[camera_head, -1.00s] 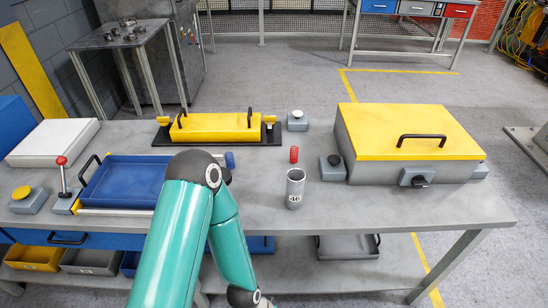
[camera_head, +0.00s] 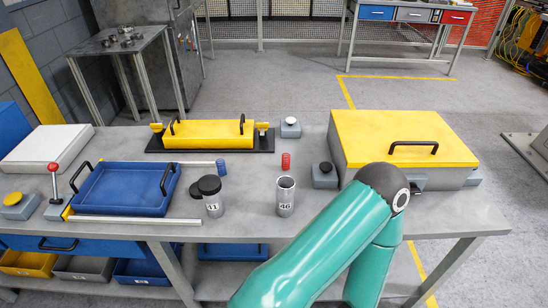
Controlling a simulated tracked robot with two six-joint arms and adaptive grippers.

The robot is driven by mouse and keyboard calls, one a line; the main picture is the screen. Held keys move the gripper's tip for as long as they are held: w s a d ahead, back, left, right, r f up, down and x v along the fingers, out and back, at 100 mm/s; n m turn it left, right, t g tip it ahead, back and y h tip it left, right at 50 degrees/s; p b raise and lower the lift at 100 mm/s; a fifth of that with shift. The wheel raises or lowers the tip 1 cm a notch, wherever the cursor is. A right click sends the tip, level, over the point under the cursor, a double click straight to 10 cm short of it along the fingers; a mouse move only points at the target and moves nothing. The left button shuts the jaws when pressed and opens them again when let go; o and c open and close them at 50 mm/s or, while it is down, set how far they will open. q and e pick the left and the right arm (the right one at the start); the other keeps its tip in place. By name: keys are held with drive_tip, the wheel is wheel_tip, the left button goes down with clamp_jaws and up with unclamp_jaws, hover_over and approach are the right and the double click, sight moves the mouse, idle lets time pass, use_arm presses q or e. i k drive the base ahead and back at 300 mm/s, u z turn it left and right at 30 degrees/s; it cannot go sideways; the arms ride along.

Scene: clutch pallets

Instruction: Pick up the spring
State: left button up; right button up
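A red spring (camera_head: 286,161) stands upright on the grey table (camera_head: 400,215), behind the open metal cylinder marked 46 (camera_head: 286,197). A blue spring (camera_head: 221,167) stands to its left, near the end of a thin pale rod. I cannot tell which spring the task names. A cylinder marked 41 (camera_head: 213,204) has a black top, with another black round part (camera_head: 196,190) beside it. A teal arm of mine bends over the table's front right, its forearm running down out of view. Neither gripper shows, and nothing touches the springs.
A blue tray (camera_head: 125,209) with black handles is at left. A yellow block (camera_head: 208,134) on a black base is behind the springs. A grey box with a yellow lid (camera_head: 404,138) stands at right, with a black-knobbed switch (camera_head: 324,174) beside it. The table around the springs is mostly clear.

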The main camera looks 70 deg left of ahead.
sight(218, 164)
drive_tip(key=z, duration=0.45)
drive_tip(key=k, duration=0.45)
drive_tip(key=u, duration=1)
drive_tip(key=k, duration=0.55)
drive_tip(key=u, duration=0.65)
drive_tip(key=i, duration=0.5)
drive_tip(key=z, duration=0.05)
drive_tip(key=k, duration=0.45)
drive_tip(key=u, duration=0.15)
